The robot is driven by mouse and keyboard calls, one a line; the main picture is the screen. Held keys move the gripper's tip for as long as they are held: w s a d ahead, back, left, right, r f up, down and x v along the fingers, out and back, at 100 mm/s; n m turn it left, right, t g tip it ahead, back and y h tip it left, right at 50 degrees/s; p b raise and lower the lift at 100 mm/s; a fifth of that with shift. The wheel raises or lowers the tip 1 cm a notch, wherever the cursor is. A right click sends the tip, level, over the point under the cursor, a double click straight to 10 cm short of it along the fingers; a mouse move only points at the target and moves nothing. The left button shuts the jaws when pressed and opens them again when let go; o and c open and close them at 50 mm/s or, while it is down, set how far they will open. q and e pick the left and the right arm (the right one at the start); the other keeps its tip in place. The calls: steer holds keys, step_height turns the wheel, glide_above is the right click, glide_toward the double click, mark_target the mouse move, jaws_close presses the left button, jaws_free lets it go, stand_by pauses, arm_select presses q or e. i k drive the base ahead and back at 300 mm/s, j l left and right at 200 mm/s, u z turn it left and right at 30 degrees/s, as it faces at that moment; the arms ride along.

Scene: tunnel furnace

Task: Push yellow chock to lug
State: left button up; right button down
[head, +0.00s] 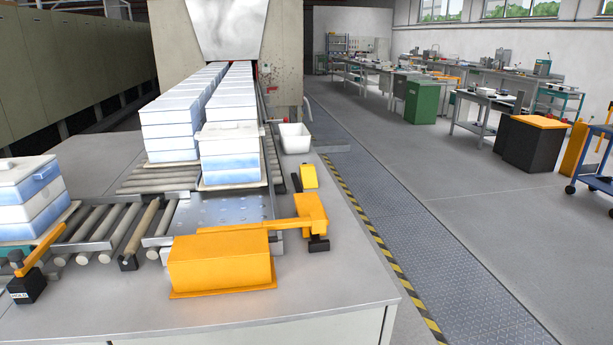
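A small yellow block (309,176), which looks like the chock, lies on the grey table top right of the roller track. Just in front of it is an orange upright block (311,210) with a dark foot (318,243). An orange bar (245,230) runs left from this block over a large orange box (222,262) at the track's near end. I cannot tell for sure which part is the lug. Neither of my grippers is in view.
Stacks of white-blue boxes (230,154) stand on the rollers toward the furnace mouth (226,30). Another stack (28,196) stands at left, near a black box with an orange lever (26,286). A white bin (294,138) sits behind the yellow block. The table's front (300,312) is clear.

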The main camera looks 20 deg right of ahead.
mark_target(308, 174)
steer(key=l+u, duration=0.2)
steer(key=l, duration=0.9)
steer(key=l+u, duration=0.2)
steer(key=l, duration=0.95)
steer(key=i+l+u, duration=0.15)
steer(key=l+u, duration=0.3)
steer(key=l, duration=0.7)
steer(key=l+u, duration=0.5)
steer(key=l, duration=0.65)
